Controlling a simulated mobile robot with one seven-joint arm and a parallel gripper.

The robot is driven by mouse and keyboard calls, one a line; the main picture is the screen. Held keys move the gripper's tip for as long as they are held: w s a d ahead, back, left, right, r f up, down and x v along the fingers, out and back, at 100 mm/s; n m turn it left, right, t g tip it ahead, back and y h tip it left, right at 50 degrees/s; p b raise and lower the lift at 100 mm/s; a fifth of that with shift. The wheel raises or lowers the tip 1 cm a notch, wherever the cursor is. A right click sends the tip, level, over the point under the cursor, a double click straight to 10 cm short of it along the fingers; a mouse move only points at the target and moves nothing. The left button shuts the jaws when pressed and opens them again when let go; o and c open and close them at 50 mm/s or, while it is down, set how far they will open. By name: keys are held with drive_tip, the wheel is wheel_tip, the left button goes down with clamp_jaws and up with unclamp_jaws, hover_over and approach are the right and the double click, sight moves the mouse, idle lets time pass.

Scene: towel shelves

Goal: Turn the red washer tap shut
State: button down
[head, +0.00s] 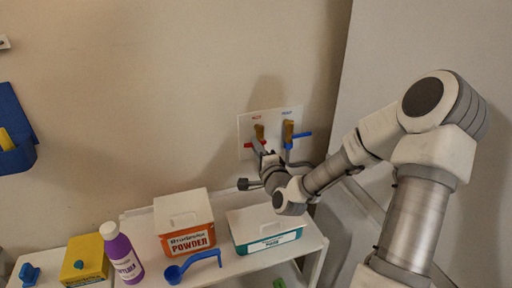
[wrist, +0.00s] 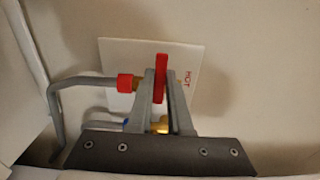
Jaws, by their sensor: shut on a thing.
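The red washer tap (wrist: 162,78) shows as a red lever on a brass body in front of a white wall plate marked HOT (wrist: 188,80). In the head view the red tap (head: 249,145) is on the left side of the plate (head: 243,123), partly hidden by my arm. My gripper (wrist: 162,88) is shut on the red lever, with one finger on each side. In the head view my gripper (head: 262,158) is at the plate. The blue tap (head: 302,135) is to the right on the same plate.
Below is a white shelf (head: 148,260) with an orange powder box (head: 187,242), a teal-and-white box (head: 265,240), a purple bottle (head: 122,258), a blue scoop (head: 195,264) and a yellow box (head: 84,258). A grey hose (wrist: 55,105) runs beside the red tap.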

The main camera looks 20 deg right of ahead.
drive_tip(key=shift+r, duration=0.1)
drive_tip(key=c, duration=0.8)
unclamp_jaws()
drive_tip(key=shift+c, duration=0.2)
drive_tip(key=shift+s, duration=0.15)
